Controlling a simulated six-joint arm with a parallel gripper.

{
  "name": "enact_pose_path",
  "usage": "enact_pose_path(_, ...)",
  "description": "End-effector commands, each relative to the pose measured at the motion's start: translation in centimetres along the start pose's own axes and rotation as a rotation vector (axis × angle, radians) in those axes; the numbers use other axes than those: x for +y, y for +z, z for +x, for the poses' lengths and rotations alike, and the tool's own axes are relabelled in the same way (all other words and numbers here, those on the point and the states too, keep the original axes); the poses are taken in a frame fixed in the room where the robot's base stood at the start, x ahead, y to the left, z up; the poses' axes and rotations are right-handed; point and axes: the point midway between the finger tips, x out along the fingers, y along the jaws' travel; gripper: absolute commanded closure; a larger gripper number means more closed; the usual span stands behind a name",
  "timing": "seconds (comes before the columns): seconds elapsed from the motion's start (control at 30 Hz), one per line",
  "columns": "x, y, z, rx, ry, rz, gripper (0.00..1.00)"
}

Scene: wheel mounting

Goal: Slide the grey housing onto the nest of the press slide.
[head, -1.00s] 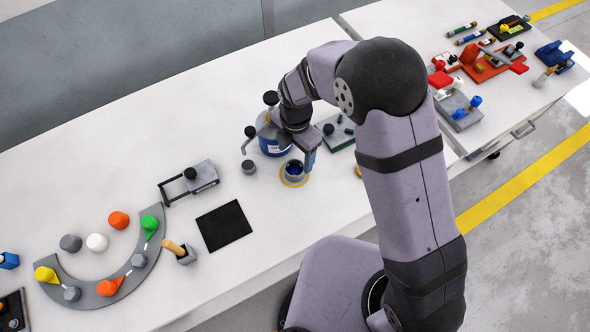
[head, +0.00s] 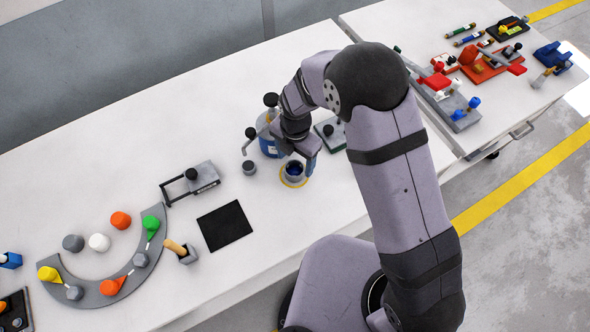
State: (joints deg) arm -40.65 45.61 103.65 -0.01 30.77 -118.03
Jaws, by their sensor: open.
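A grey round cup with a blue inside (head: 293,172), which looks like the grey housing, stands upright within a yellow ring on the white bench. My gripper (head: 299,160) is open at the cup's far rim, with one finger at its right side; I cannot tell whether it touches the cup. A blue press-like device with black knobs and a crank (head: 268,145) stands just behind and left of my gripper, partly hidden by it. I cannot make out the press slide's nest for certain.
A small grey cylinder (head: 249,167) stands left of the cup. A grey block with a black knob and frame (head: 203,177) and a black mat (head: 224,226) lie further left. A green-based fixture (head: 331,134) is close on the right.

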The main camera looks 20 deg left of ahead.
Motion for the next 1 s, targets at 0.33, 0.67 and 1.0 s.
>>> enact_pose_path(0.33, -0.1, -0.3, 3.4, 0.001, -0.001, 0.0, 0.32)
enact_pose_path(0.67, 0.0, -0.3, 4.5, -0.001, 0.001, 0.0, 0.32)
enact_pose_path(1.0, 0.0, -0.3, 4.5, 0.0, 0.001, 0.0, 0.81)
